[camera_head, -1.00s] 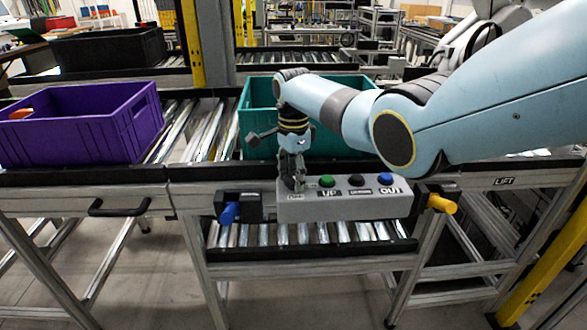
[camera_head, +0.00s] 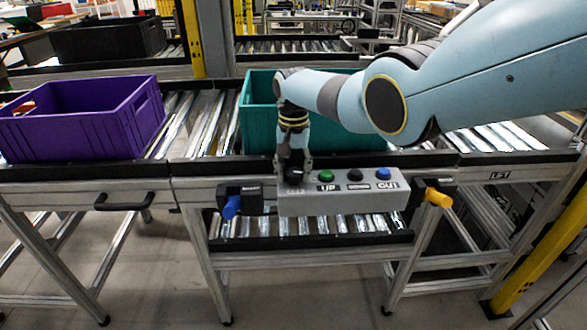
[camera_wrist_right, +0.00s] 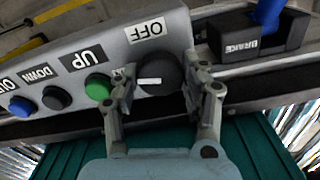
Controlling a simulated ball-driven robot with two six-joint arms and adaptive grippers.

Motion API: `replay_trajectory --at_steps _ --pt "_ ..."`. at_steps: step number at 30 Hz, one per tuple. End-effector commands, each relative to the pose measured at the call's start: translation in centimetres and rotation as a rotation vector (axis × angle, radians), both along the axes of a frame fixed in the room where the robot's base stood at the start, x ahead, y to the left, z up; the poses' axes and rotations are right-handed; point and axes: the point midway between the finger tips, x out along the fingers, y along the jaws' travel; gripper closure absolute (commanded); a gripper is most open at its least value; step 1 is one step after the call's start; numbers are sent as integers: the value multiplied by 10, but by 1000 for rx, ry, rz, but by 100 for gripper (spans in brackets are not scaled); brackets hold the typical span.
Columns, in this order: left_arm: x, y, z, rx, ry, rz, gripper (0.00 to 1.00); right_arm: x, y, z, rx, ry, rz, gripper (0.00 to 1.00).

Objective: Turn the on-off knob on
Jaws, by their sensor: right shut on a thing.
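The on-off knob (camera_wrist_right: 160,75) is a round black dial with a white mark, at the end of the grey control box (camera_head: 345,204) beside the OFF label. In the right wrist view the white mark lies along the length of the box. My right gripper (camera_wrist_right: 165,82) is shut on the knob, one finger on each side of it. In the head view the right gripper (camera_head: 294,174) comes down onto the left end of the box and partly hides the knob. My left gripper is not in view.
Green (camera_head: 325,175), black (camera_head: 354,175) and blue (camera_head: 383,174) buttons sit right of the knob. A blue-handled brake block (camera_head: 238,201) and a yellow handle (camera_head: 438,197) flank the box. A teal crate (camera_head: 258,115) stands behind my gripper; a purple crate (camera_head: 80,130) is at left.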

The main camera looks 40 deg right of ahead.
Motion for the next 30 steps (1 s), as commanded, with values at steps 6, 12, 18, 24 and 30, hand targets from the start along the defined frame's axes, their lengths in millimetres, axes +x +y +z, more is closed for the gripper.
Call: replay_trajectory --at_steps 6,12,18,24,30 --pt "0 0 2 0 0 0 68 1 0 2 -1 -4 134 88" --pt "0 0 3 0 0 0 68 1 0 2 0 -4 209 88" --pt "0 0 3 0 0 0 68 1 0 1 0 -4 242 88" --pt "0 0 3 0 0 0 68 1 0 1 -1 -4 248 88" --pt "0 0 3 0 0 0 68 1 0 1 -1 -4 247 88"
